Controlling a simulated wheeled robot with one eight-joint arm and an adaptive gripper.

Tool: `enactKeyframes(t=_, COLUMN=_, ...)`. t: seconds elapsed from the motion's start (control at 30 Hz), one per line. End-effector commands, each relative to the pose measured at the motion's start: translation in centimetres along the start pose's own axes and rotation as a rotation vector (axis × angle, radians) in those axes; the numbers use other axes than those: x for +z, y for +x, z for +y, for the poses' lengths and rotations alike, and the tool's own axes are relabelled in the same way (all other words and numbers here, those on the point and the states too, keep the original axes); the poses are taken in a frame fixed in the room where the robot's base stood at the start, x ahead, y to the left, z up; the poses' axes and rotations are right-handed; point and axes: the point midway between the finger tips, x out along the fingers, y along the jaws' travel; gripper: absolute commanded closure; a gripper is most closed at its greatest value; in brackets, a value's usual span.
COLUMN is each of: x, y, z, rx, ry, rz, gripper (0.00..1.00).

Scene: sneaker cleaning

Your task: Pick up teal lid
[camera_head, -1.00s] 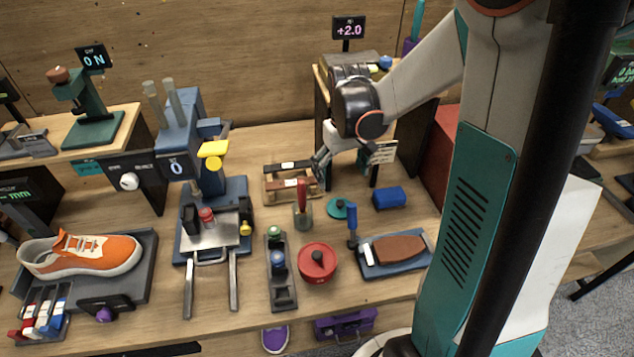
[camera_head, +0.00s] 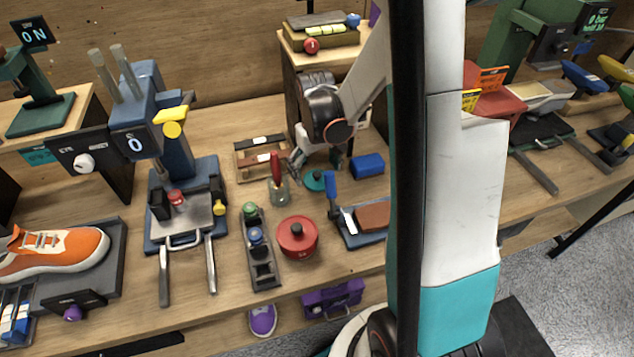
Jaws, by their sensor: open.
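The teal lid (camera_head: 314,181) is a small round disc with a darker knob, lying flat on the wooden workbench (camera_head: 225,120). It lies between the glass jar with the red-handled tool (camera_head: 278,190) and the blue block (camera_head: 367,166). My gripper (camera_head: 317,164) is open, pointing down just behind and above the lid, with one finger to the left and one to the right. The fingers look apart from the lid, though the exact height is hard to tell. My arm hides part of the bench at right.
A red round pot (camera_head: 297,238) and a dark holder with green and blue knobs (camera_head: 262,265) stand in front. A tray with a brown sole (camera_head: 375,216) and a blue-handled brush lies front right. A wooden rack (camera_head: 259,158) is behind left of the jar.

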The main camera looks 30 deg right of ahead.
Motion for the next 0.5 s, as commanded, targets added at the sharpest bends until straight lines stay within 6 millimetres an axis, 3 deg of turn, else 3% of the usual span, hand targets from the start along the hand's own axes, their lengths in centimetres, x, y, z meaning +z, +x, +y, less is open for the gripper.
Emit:
enactKeyframes(t=0.1, x=0.01, y=1.21, z=-0.01, rx=0.000, ry=0.000, rz=0.000, gripper=0.13)
enactKeyframes(t=0.3, x=0.03, y=1.09, z=-0.02, rx=0.000, ry=0.000, rz=0.000, gripper=0.13)
enactKeyframes(t=0.5, x=0.03, y=1.08, z=-0.02, rx=0.000, ry=0.000, rz=0.000, gripper=0.51)
